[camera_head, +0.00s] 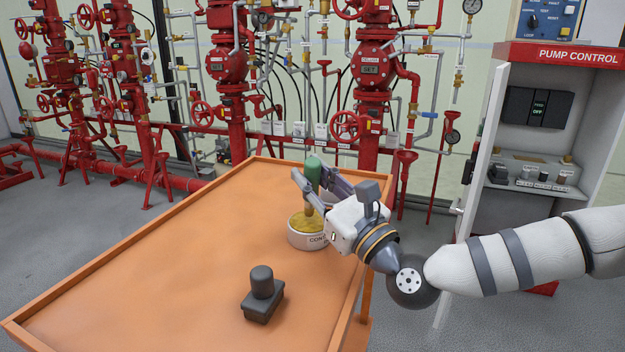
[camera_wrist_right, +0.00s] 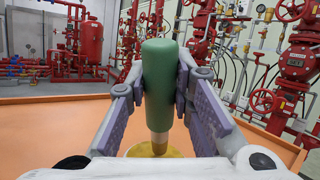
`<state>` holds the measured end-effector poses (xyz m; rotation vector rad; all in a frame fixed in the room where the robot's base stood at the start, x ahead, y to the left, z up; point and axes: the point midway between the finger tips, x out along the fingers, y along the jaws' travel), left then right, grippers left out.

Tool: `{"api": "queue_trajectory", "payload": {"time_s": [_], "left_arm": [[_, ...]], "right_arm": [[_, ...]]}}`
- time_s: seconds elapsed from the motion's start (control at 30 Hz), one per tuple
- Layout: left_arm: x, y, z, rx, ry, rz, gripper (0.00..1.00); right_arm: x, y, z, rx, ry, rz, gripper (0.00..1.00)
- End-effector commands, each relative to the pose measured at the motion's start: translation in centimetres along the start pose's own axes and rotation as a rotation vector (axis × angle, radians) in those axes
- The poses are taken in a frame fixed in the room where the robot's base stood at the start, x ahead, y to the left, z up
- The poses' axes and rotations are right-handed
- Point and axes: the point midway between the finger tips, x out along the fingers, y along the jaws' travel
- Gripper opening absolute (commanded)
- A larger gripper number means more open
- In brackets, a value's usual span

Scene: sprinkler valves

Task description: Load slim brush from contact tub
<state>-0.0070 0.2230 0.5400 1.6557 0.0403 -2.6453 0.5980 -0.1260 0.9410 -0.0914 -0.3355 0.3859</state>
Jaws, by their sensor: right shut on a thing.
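The slim brush (camera_head: 313,174) has a green handle and stands upright, with its lower end at the yellow contents of the contact tub. The contact tub (camera_head: 303,241) is a white round tub with dark lettering, on the orange table. My right gripper (camera_head: 318,186) is shut on the brush's green handle, above the tub. In the right wrist view the brush (camera_wrist_right: 159,85) sits between the two finger pads, its pale lower part over the yellow contents. I cannot tell how deep its tip is. My left gripper is not in view.
A dark grey block with a round knob (camera_head: 262,295) stands near the front of the orange table (camera_head: 180,265), which has a raised rim. The table's left part is clear. An open pump control cabinet (camera_head: 540,130) stands right; red valves and pipes (camera_head: 372,70) line the back.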

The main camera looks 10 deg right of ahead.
Motion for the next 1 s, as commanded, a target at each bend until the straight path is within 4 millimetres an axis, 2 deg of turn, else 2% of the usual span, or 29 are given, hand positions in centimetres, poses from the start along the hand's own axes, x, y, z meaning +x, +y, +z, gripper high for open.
{"api": "queue_trajectory", "payload": {"time_s": [0.03, 0.5, 1.0], "left_arm": [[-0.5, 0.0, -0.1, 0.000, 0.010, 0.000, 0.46], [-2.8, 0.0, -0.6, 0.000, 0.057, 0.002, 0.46], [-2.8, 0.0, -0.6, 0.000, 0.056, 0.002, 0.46]], "right_arm": [[0.3, -0.2, 1.1, -0.002, -0.007, 0.000, 0.00], [1.8, -0.9, 5.8, -0.003, -0.009, -0.001, 0.00], [1.8, -0.9, 5.7, -0.001, -0.004, -0.001, 0.00]]}}
